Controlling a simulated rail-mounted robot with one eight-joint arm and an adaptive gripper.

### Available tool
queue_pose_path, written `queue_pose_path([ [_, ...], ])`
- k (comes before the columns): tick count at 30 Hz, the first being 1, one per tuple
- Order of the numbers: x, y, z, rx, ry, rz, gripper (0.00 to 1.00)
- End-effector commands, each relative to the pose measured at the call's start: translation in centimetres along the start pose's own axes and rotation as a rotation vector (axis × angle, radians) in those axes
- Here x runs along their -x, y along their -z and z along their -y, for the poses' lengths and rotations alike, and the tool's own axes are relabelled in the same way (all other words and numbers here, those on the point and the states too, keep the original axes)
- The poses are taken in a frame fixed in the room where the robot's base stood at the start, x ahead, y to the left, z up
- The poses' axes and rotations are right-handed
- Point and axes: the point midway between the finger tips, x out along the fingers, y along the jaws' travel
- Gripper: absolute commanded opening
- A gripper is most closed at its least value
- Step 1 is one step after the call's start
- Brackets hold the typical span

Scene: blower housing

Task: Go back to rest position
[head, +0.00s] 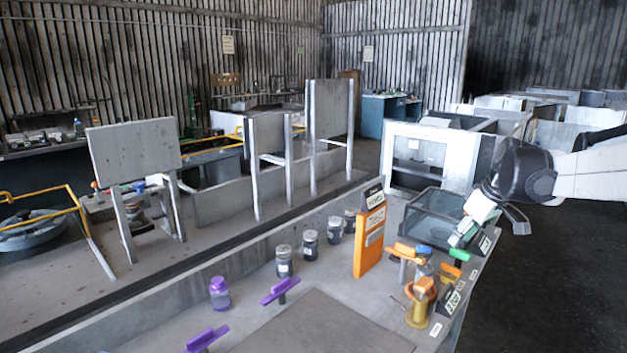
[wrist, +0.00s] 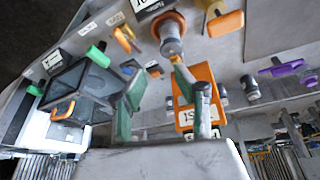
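My gripper (head: 488,230) hangs at the right of the head view, above the right end of the grey workbench (head: 300,262) and close to the clear-sided box (head: 437,218). In the wrist view its two fingers (wrist: 156,86) are spread apart with nothing held between them. My arm reaches in from the right edge of the head view. The wrist view looks upside down onto the bench.
An orange box (head: 369,238) stands on the bench, left of the clear-sided box. Several dark jars (head: 310,243), a purple jar (head: 219,293), purple-handled tools (head: 279,290) and a gold spool-like part (head: 420,307) stand around it. Dark floor (head: 545,285) lies clear at right.

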Motion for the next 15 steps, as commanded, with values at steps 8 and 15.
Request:
queue_pose_path([
  [8,3.8,-1.8,8.4,-0.104,-0.066,-0.014,0.29],
  [15,5.8,-4.6,15.0,-0.194,-0.118,-0.044,0.29],
])
